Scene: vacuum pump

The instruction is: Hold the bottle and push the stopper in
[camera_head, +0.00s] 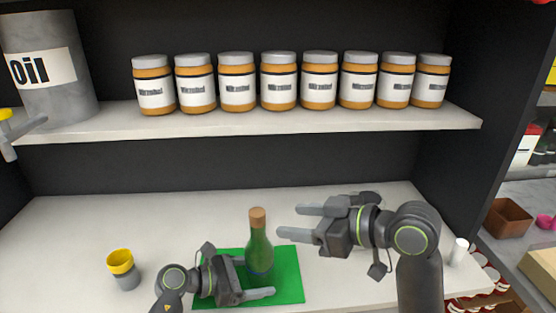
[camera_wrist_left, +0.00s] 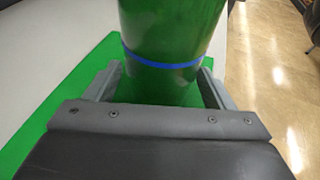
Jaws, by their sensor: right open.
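The green bottle (camera_head: 259,252) stands upright on a green mat (camera_head: 289,266). A brown cork stopper (camera_head: 257,217) sits in its mouth and sticks up above the neck. My left gripper (camera_head: 262,280) is low at the bottle. In the left wrist view its fingers (camera_wrist_left: 163,82) lie one on each side of the bottle (camera_wrist_left: 165,35), below a blue band; whether both pads press on the glass is unclear. My right gripper (camera_head: 290,221) is open and empty, right of the stopper at about its height in the picture, apart from it, fingers pointing left.
A yellow and grey cup (camera_head: 122,268) stands on the white counter (camera_head: 62,240) at left. A small white cylinder (camera_head: 459,252) is at right behind my right arm. The shelf (camera_head: 300,122) above holds several jars (camera_head: 279,85) and an oil drum (camera_head: 50,88). The back counter is clear.

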